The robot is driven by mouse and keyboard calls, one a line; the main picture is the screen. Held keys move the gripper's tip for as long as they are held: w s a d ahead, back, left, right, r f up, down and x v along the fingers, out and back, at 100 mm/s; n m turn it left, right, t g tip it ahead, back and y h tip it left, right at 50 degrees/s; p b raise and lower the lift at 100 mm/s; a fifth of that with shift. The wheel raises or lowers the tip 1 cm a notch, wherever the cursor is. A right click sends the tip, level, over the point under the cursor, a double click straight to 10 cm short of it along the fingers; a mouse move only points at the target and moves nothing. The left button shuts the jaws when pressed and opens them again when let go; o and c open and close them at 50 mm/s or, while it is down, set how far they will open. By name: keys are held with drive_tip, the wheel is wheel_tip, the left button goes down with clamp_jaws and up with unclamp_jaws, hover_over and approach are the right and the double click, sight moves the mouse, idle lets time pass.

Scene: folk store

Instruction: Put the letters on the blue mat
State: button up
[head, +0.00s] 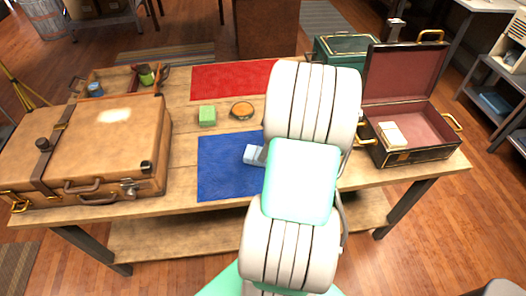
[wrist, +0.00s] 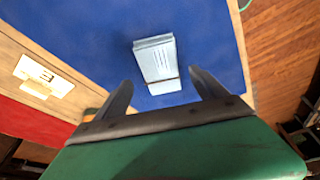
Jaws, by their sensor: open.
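A pale blue-white packet that looks like a tied bundle of letters (wrist: 155,60) lies on the blue mat (wrist: 85,28). It also shows in the head view (head: 252,154), at the right part of the blue mat (head: 222,175), partly hidden by my arm. My gripper (wrist: 160,80) is open over the mat, its fingertips spread at the near end of the packet with nothing between them gripped. In the head view my arm hides the gripper. A cream stack, perhaps letters (head: 391,135), lies in the open black case (head: 425,152) at the right.
A red mat (head: 232,78) lies behind, with a green block (head: 207,115) and a round brown item (head: 242,110) between the mats. A large tan suitcase (head: 90,150) fills the table's left. A green box (head: 340,48) stands at the back right.

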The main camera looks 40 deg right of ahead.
drive_tip(key=v, duration=0.7)
drive_tip(key=w+a+r+m, duration=0.1)
drive_tip(key=w+a+r, duration=0.1)
drive_tip(key=a, duration=0.6)
drive_tip(key=w+a+r+m, duration=0.1)
drive_tip(key=a+r, duration=0.1)
drive_tip(key=a, duration=0.5)
drive_tip(key=s+a+m+h, duration=0.1)
drive_tip(key=s+a+m, duration=0.3)
drive_tip(key=a, duration=1)
drive_tip(key=shift+s+t+h, duration=0.3)
drive_tip(key=shift+s+h, duration=0.1)
drive_tip(key=shift+s, duration=0.45)
drive_tip(key=shift+a, duration=0.2)
